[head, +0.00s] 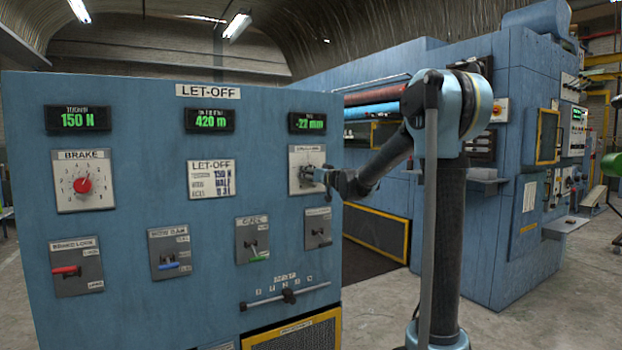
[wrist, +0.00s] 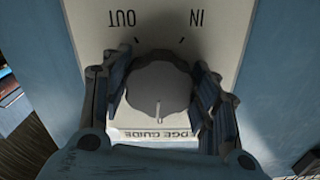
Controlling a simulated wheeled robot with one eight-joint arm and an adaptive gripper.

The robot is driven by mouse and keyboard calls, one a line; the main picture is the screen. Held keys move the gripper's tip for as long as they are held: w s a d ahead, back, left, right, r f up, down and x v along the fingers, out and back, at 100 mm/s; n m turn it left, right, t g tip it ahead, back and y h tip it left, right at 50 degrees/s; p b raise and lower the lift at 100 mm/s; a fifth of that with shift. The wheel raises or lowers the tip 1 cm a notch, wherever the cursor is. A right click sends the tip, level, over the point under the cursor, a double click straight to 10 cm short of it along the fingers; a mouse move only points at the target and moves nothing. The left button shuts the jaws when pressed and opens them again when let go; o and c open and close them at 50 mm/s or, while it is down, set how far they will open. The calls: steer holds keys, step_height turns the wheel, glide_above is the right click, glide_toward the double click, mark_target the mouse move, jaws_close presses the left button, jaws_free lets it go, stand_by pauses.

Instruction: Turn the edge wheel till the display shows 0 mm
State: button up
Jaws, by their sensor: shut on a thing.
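The edge wheel (wrist: 159,90) is a grey round knob with a pale pointer line, on a light plate marked OUT, IN and EDGE GUIDE in the wrist view. My gripper (wrist: 165,92) is shut on it, with one finger on each side. In the head view my gripper (head: 325,176) reaches the edge guide plate (head: 309,157) at the panel's upper right and hides most of the wheel. The display (head: 307,123) above the plate has green digits that look like -22 mm.
The blue LET-OFF panel (head: 130,130) also carries a red brake knob (head: 82,185), and several levers below. A slider bar (head: 289,296) sits low on the panel. A larger blue machine (head: 480,235) stands behind my arm at the right.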

steer(key=m, duration=0.5)
steer(key=shift+w+d, duration=0.1)
steer(key=m, duration=0.5)
steer(key=shift+m, duration=0.3)
steer(key=m, duration=0.5)
steer(key=shift+d, duration=0.1)
steer(key=m, duration=0.5)
steer(key=shift+m, duration=0.3)
steer(key=o, duration=1.1)
steer(key=shift+c, duration=0.2)
